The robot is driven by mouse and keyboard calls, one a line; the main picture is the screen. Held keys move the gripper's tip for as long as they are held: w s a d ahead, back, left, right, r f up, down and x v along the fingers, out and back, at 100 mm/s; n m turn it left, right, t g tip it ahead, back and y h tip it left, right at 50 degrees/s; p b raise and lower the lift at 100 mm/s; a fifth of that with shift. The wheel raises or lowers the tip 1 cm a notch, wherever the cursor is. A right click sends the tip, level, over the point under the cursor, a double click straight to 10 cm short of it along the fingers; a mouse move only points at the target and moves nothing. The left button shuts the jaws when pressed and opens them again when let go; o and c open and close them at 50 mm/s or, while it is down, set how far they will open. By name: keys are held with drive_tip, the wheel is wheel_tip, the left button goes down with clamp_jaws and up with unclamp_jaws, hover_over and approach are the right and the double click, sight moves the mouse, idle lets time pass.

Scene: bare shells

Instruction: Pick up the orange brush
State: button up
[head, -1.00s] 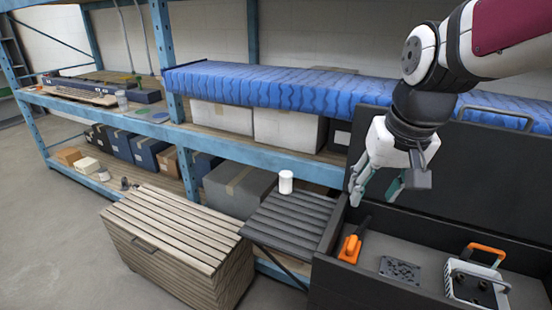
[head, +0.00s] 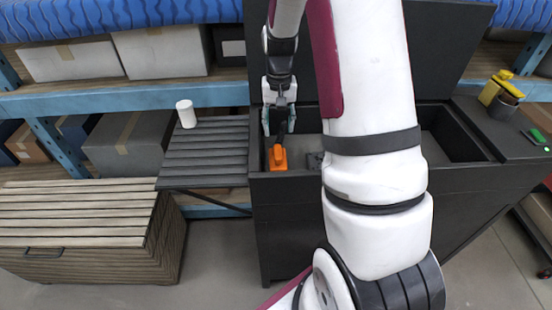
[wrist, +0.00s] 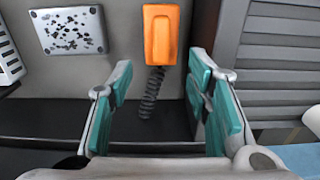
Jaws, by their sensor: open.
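The orange brush (head: 277,158) lies in the left end of the dark open chest (head: 285,222). In the wrist view the brush (wrist: 161,36) shows as an orange block at upper centre, with a dark coiled part trailing from it toward the gripper. My gripper (head: 279,128) is over the left end of the chest, above the brush. In the wrist view its teal-padded fingers (wrist: 160,75) are spread to either side of the coiled part, with nothing between them in a grip. My arm hides much of the chest's middle in the head view.
A speckled grey plate (wrist: 70,31) lies beside the brush. A slatted side shelf (head: 205,152) with a white canister (head: 186,113) adjoins the chest's left. The raised lid (head: 440,50) stands behind. A wooden slatted box (head: 80,225) is further left.

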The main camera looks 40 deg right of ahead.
sight(278, 151)
drive_tip(key=f, duration=0.5)
drive_tip(key=f+p, duration=0.1)
drive_tip(key=f, duration=0.4)
drive_tip(key=shift+a+f, duration=0.2)
drive_tip(key=shift+f, duration=0.2)
clamp_jaws()
